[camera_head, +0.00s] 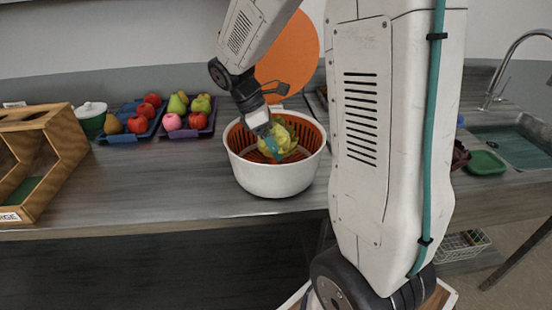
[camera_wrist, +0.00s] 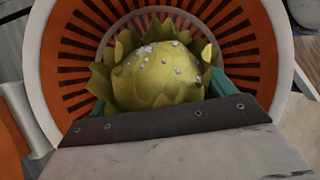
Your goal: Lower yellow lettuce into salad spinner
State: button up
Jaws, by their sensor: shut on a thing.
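The salad spinner (camera_head: 270,181) is a white bowl with an orange slotted basket inside, standing on the counter in the head view. The yellow lettuce (camera_head: 285,140) is a leafy yellow-green head at the mouth of the bowl. My gripper (camera_head: 272,143) is shut on it from above, with teal fingers on either side. In the wrist view the lettuce (camera_wrist: 158,72) sits between the fingers, with the orange basket (camera_wrist: 75,65) around and beyond it. Whether the lettuce touches the basket floor cannot be told.
Blue and purple trays (camera_head: 190,131) of fruit and a green container with a white lid (camera_head: 91,118) stand left of the spinner. A wooden crate (camera_head: 45,160) is at the far left. A sink (camera_head: 520,140) and green dish (camera_head: 485,163) are at the right. The counter's front left is clear.

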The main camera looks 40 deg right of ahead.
jog(key=shift+f, duration=1.75)
dwell(0.7)
jog(key=o, duration=0.9)
jog(key=shift+o, duration=0.2)
jog(key=v, duration=0.7)
jog(key=shift+w+r, duration=0.1)
jog(key=shift+r, duration=0.05)
jog(key=shift+a+r, duration=0.25)
jog(key=shift+r, duration=0.15)
jog(key=s+a+r+m+t+y, duration=0.1)
jog(key=s+a+r+m+t, duration=0.1)
jog(key=s, duration=0.5)
jog(key=s+a+r+m+t+y, duration=0.1)
jog(key=s+a+m, duration=0.4)
jog(key=s, duration=0.2)
jog(key=s+a+r+m+t+y, duration=0.1)
jog(key=s+a+r+m+t, duration=0.1)
jog(key=s+a+m, duration=0.2)
jog(key=s, duration=0.3)
jog(key=shift+s+r+t, duration=0.2)
jog(key=shift+r+t, duration=0.1)
jog(key=shift+r, duration=0.1)
